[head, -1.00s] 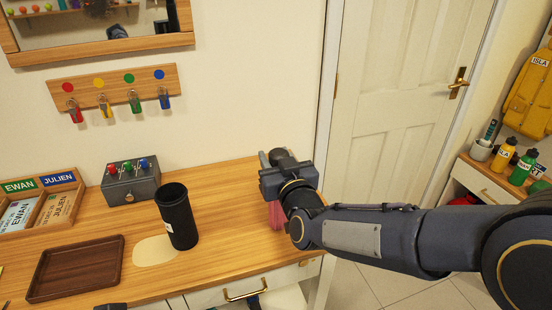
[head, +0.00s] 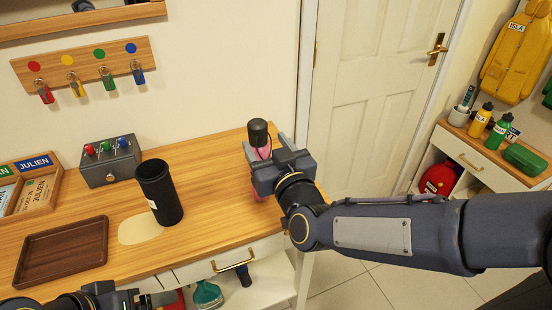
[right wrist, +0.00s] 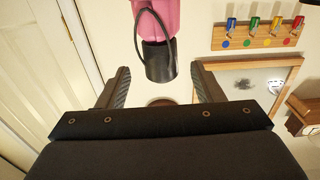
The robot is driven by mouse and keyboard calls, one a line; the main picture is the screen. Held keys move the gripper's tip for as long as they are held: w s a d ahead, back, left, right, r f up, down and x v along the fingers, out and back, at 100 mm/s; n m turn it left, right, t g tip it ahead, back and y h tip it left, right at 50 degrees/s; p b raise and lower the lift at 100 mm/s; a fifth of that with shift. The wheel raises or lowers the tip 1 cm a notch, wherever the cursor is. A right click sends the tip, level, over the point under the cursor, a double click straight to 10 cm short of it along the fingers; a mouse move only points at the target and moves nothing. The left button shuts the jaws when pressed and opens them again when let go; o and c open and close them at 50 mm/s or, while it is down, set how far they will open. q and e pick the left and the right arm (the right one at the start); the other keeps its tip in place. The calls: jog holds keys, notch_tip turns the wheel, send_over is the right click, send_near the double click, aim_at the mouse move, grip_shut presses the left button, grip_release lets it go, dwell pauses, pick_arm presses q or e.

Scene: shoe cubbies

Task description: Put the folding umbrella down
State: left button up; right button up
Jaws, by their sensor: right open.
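The folding umbrella (head: 263,153), pink with a black handle (head: 258,132), stands about upright at the right end of the wooden desk top. My right gripper (head: 266,148) is open, with a finger on either side of it; the gripper hides much of its lower part. In the right wrist view the umbrella (right wrist: 160,18) and its black strap show, with gaps between the handle and both fingers (right wrist: 162,88). My left arm shows at the lower left edge; its gripper (head: 140,299) is only partly in view and its jaws are unclear.
A black open cylinder (head: 160,193) stands on the desk by a pale oval patch (head: 140,230). A brown tray (head: 62,252), a grey switch box (head: 110,162) and a name-card rack (head: 36,190) lie further left. Bare desk lies between cylinder and gripper. A door (head: 385,90) is behind.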

jog(key=v, duration=0.5)
jog(key=shift+s, duration=0.1)
jog(key=shift+d, duration=0.15)
jog(key=s+d+f+m+g+h, duration=0.1)
jog(key=s+d+f+m+g, duration=0.1)
jog(key=s+d+f+g, duration=0.4)
jog(key=s+d+f+m+g, duration=0.3)
jog(key=s+d+f+g, duration=0.2)
jog(key=s+d, duration=0.5)
jog(key=s+f, duration=0.1)
jog(key=s, duration=0.2)
jog(key=shift+s+g+h, duration=0.4)
